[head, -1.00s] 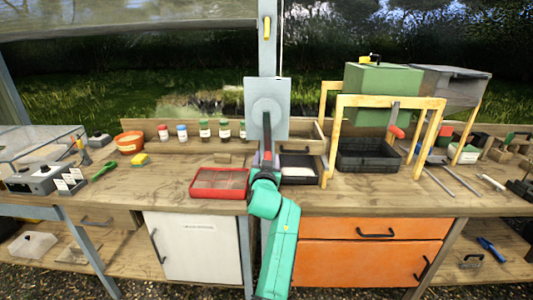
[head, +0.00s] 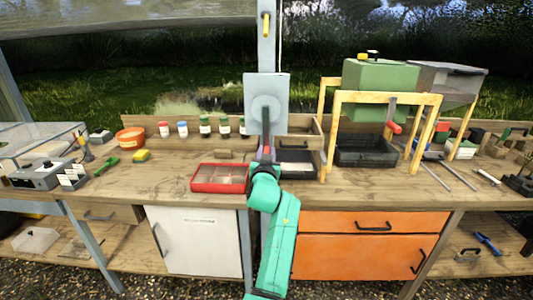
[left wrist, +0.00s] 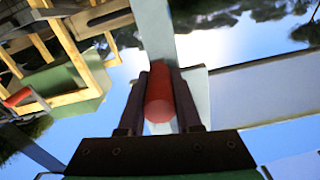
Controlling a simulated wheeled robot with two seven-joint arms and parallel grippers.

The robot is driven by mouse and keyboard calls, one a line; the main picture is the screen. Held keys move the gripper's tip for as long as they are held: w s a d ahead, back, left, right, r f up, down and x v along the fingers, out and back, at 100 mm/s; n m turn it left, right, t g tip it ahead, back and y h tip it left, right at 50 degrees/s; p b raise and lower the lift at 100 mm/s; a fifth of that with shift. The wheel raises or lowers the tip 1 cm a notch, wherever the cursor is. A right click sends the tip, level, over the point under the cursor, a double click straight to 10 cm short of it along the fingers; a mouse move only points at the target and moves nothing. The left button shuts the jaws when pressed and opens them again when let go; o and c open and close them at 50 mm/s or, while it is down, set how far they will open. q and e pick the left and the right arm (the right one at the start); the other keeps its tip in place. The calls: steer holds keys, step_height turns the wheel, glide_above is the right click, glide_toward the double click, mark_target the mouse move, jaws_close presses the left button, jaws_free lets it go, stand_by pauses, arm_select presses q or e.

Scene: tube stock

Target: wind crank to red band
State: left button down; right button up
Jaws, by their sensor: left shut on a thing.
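A grey plate (head: 281,92) with a round hub is fixed to the upright post at the back of the bench. The crank arm (head: 266,124) hangs almost straight down from the hub. My left gripper (head: 266,154) is at the crank's lower end in the head view, largely hiding the handle. In the left wrist view, the red crank handle (left wrist: 159,96) lies between the two dark fingers of my left gripper (left wrist: 160,100), which are shut on it. I cannot make out a red band. My right gripper is not in view.
A red tray (head: 219,178) sits just left of my arm. Right of it stands a yellow frame (head: 388,98) with a green hopper (head: 382,75), a second red-handled lever (head: 394,127) and a black bin (head: 364,150). Small bottles (head: 205,126) line the back.

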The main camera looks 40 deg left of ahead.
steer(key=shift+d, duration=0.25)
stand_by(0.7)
